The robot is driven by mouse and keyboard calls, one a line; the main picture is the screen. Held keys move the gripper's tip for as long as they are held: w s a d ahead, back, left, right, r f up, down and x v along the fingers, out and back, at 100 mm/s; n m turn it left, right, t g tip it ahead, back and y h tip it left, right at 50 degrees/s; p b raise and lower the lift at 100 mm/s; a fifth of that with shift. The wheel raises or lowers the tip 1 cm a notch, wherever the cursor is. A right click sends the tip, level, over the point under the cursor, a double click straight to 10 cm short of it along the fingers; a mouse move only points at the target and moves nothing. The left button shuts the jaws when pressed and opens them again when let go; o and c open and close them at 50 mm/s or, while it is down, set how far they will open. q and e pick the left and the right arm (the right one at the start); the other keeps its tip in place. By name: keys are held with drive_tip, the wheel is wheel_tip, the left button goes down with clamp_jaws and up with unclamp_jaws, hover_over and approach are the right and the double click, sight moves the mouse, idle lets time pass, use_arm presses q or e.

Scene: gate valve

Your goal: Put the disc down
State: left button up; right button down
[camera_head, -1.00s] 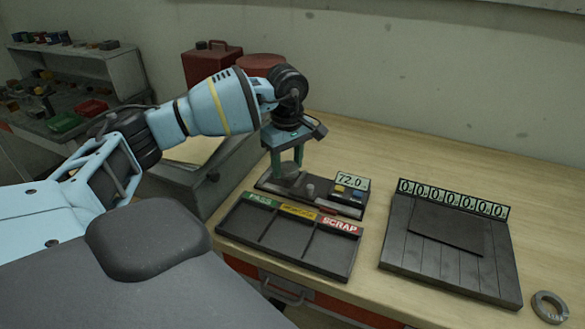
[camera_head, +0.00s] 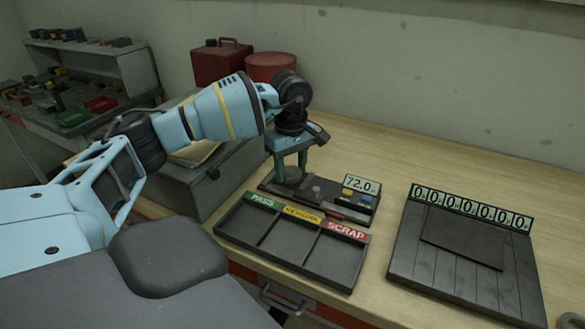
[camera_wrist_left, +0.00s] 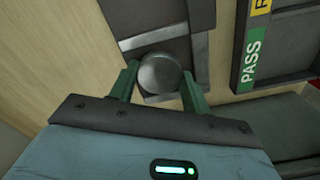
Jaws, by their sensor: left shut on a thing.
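My left gripper (camera_head: 291,170) reaches down over the left end of a dark measuring device (camera_head: 330,207) whose display reads 72.0. Its green fingers are shut on a round grey disc (camera_wrist_left: 160,73), which shows between the fingertips in the left wrist view. In the head view the disc is small and partly hidden by the fingers. I cannot tell whether the disc touches the device. My right gripper is not in view.
A three-compartment tray (camera_head: 283,249) marked PASS, REWORK and SCRAP lies in front of the device. A dark slatted board (camera_head: 410,258) with a row of zero displays lies to the right. A grey box (camera_head: 200,183) stands left. Bare bench lies behind the device and the board.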

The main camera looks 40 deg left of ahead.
sight(291, 171)
use_arm(q)
drive_tip(key=shift+f, duration=0.15)
drive_tip(key=o, duration=0.9)
drive_tip(key=shift+o, duration=0.2)
wheel_tip(291, 171, up, 12)
